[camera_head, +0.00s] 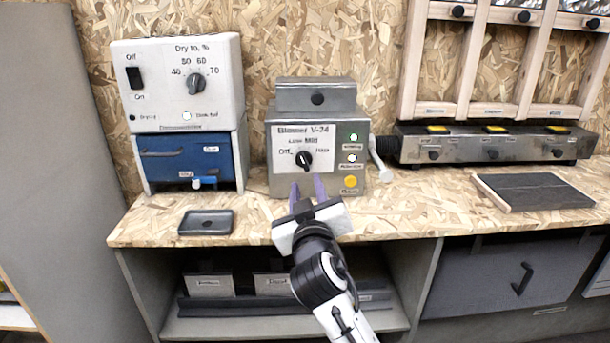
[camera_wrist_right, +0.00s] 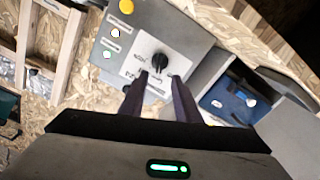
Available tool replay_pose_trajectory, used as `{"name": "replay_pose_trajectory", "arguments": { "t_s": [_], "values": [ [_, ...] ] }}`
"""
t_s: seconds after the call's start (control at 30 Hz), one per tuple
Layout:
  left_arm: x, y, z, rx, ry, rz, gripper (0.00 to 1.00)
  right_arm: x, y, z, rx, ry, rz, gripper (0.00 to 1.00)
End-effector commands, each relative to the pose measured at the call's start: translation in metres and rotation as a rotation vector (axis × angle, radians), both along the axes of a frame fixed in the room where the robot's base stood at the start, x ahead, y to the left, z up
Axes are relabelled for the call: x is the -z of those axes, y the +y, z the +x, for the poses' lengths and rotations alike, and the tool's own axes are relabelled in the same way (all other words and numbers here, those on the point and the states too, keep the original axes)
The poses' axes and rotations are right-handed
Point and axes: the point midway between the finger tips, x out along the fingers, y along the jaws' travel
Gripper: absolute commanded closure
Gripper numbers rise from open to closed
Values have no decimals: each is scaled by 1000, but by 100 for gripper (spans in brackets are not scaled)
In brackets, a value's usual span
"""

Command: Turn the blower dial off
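The blower (camera_head: 317,135) is a grey metal box on the wooden bench with a white panel marked Off, Low, Mid and a blurred label at right. Its black dial (camera_head: 304,159) sits low on that panel; I cannot tell surely which mark it points at. It also shows as a black knob in the right wrist view (camera_wrist_right: 160,62). My right gripper (camera_head: 306,181) is open and empty, its two dark fingers (camera_wrist_right: 161,78) apart, just in front of and below the dial. No contact with the dial is visible. My left gripper is not in view.
A white-and-blue dryer (camera_head: 181,85) stands left of the blower. A small dark tray (camera_head: 206,222) lies near the bench's front edge. A metal rail with knobs (camera_head: 490,145) and a dark board (camera_head: 533,190) are farther right.

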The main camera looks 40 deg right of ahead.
Motion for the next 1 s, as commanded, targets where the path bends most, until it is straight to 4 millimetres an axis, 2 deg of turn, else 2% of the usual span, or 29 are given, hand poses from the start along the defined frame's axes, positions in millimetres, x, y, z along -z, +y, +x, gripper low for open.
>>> {"name": "replay_pose_trajectory", "arguments": {
  "t_s": [0.5, 0.7, 0.97, 1.0],
  "values": [
    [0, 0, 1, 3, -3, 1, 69, -1, -45, 72, 2, 0, -4, 70],
    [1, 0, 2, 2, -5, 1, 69, -1, -52, 83, 1, 0, -1, 70],
    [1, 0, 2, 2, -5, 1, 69, 0, -52, 84, 0, 1, -1, 70],
    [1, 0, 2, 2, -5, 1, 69, 0, -52, 84, 0, 1, -1, 75]
  ]
}}
